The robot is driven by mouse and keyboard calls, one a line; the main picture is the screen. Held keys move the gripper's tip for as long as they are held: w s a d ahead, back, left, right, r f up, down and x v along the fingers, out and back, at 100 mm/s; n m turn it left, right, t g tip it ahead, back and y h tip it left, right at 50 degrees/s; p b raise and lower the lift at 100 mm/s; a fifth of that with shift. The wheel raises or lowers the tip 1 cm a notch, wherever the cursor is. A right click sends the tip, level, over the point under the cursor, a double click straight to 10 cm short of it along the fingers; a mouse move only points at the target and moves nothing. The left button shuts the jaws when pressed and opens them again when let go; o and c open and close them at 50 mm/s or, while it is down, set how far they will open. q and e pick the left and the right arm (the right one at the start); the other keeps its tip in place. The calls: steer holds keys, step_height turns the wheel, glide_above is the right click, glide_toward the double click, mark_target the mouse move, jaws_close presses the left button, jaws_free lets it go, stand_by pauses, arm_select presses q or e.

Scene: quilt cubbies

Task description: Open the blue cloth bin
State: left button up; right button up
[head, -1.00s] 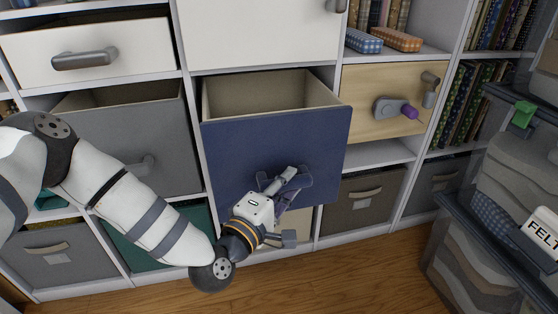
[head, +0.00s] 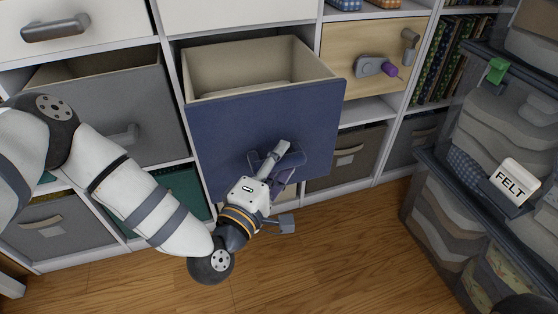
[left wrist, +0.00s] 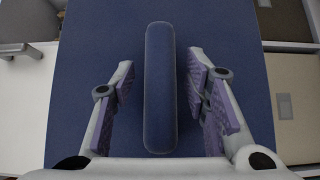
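The blue cloth bin (head: 225,135) stands pulled out of its cubby, its beige inside (head: 255,65) open to view from above. Its front also fills the left wrist view (left wrist: 90,40). My left gripper (head: 278,165) is at the bin's front, reaching up from below. In the left wrist view, the blue handle (left wrist: 159,90) stands between the two open fingers (left wrist: 159,95), with a gap showing on each side. In the head view, the gripper partly hides the handle. My right gripper does not show.
A grey bin (head: 110,100) is left of the blue one, behind my left arm. A wooden drawer (head: 350,45) with a purple-tipped knob is at the right. A rack with a FELT sign (head: 513,182) stands on the right. Wooden floor (head: 330,260) is clear in front.

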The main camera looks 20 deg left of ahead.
arm_select(q)
steer(key=s+a, duration=0.2)
steer(key=s, duration=0.9)
steer(key=shift+s+a, duration=0.15)
steer(key=shift+s, duration=0.25)
